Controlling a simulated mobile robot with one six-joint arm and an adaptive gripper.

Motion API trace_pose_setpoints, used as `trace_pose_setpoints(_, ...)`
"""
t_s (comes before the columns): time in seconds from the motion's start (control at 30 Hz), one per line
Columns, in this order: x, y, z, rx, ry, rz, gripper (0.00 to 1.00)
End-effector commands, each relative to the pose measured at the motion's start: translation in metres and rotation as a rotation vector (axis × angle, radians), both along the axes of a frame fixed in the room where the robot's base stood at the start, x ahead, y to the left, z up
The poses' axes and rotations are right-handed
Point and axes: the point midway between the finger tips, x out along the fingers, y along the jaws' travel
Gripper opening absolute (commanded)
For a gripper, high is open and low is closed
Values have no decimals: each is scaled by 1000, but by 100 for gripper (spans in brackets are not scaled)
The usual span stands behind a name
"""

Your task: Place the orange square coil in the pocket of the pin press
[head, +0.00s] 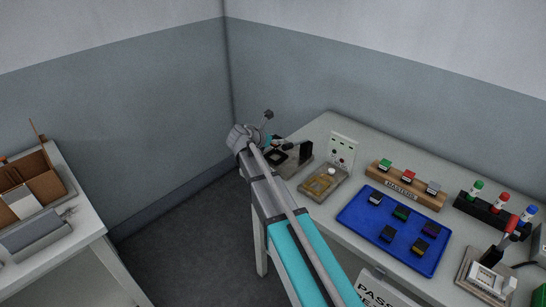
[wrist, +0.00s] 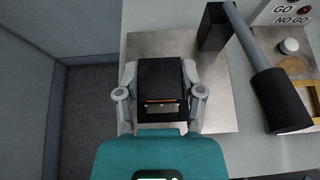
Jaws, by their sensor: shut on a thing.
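The pin press is at the table's far left corner in the head view, with a grey base plate (head: 292,168), a dark square block and a black post (head: 306,151). In the wrist view its metal plate (wrist: 220,110) lies under my gripper (wrist: 161,88). My gripper is shut on the orange square coil, of which only a thin orange strip (wrist: 160,101) shows between the fingers. A dark square shape surrounds that strip. I cannot tell whether the coil is inside the pocket or just above it; the pocket is mostly hidden.
The press's lever, with a thick black grip (wrist: 283,101), slants just right of my gripper. A GO/NO GO panel (head: 342,150) and fixture (head: 323,184) stand to the right. Further right are a MASTERS block (head: 405,190) and a blue tray (head: 354,215) with several parts.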

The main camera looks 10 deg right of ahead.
Motion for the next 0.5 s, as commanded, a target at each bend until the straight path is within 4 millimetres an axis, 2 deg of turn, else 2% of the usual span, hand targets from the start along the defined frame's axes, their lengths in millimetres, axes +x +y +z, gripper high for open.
trace_pose_setpoints(0.03, 0, 0, -9, 0, 0, 0, 3)
trace_pose_setpoints(0.13, 0, 0, -14, 0, 0, 0, 3)
trace_pose_setpoints(0.5, 0, -1, -15, 0, 0, -1, 3)
